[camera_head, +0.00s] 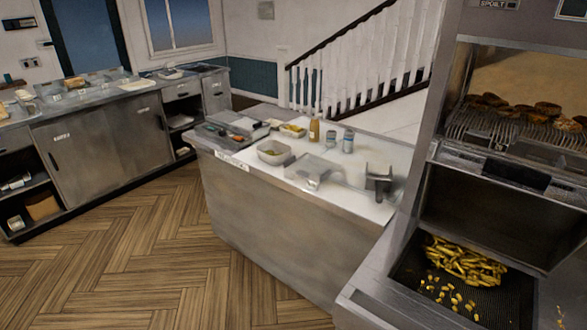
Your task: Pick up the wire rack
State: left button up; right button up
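A wire rack (476,127) with thin metal bars sits in the upper bay of the steel frying unit (486,172) at the right. Several round brown pieces of food lie on its back and right parts. The rack runs toward the right edge of the picture, and I cannot tell whether it is loose or fixed. Neither of my grippers shows in the head view.
Fries (466,262) lie in a dark mesh tray (500,292) below. A steel counter (270,222) left of the unit carries a white tub (273,152), bottles and a dark metal stand (379,182). The wooden floor (130,265) is clear.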

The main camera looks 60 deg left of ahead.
aim_at(291, 160)
jog(key=j+u, duration=0.1)
jog(key=u, duration=1.5)
jog(key=i+j+u, duration=0.1)
jog(key=j, duration=0.2)
jog(key=i+j+u, duration=0.1)
jog(key=i+j, duration=0.55)
jog(key=j, duration=0.15)
jog(key=i+j, duration=0.55)
jog(key=j, duration=0.2)
jog(key=i+j, duration=0.55)
jog(key=j, duration=0.15)
jog(key=j+u, duration=0.05)
